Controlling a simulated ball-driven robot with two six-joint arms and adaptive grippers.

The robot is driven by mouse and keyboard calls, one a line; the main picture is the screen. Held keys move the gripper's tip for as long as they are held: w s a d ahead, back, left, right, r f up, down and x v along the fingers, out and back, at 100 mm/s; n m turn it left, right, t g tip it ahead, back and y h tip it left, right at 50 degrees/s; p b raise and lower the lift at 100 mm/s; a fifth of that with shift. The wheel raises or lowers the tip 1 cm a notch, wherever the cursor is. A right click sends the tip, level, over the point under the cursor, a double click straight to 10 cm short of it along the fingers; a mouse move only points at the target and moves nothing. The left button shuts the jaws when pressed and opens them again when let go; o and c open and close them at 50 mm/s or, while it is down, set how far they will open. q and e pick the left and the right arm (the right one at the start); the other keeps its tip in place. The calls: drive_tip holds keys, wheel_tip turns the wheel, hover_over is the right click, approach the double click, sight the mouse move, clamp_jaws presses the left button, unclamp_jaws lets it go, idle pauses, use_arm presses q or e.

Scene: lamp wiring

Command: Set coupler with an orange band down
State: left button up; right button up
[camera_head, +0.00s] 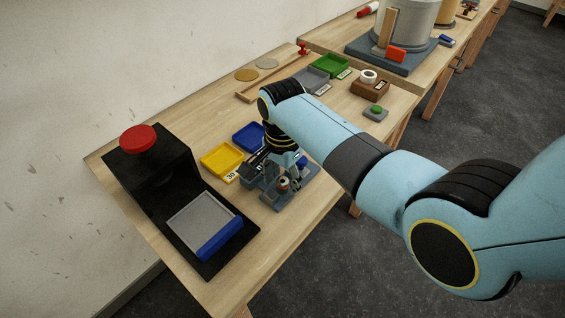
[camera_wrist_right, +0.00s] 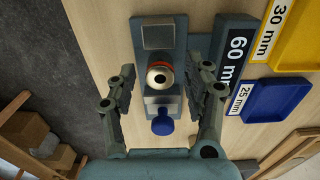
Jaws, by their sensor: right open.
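The coupler with an orange band (camera_wrist_right: 160,74) is seen from above in the right wrist view, a pale round piece with a dark centre. It stands on a grey-blue fixture (camera_wrist_right: 158,36), which has a square plate at one end and a blue knob (camera_wrist_right: 162,123) at the other. In the head view the coupler (camera_head: 283,184) is small and partly covered by my gripper. My right gripper (camera_wrist_right: 165,84) is open, with one finger on each side of the coupler and visible gaps between. My left gripper is not in view.
A yellow 30 mm tray (camera_head: 222,160) and a blue 25 mm tray (camera_head: 249,137) lie beside the fixture, with a 60 mm label (camera_wrist_right: 236,60) close to one finger. A black stand with a red button (camera_head: 138,138) is at the left. Bare tabletop lies in front (camera_head: 262,235).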

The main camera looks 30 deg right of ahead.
sight(283, 181)
wheel_tip(283, 181, up, 11)
drive_tip(key=shift+p, duration=0.4)
drive_tip(key=shift+r, duration=0.1)
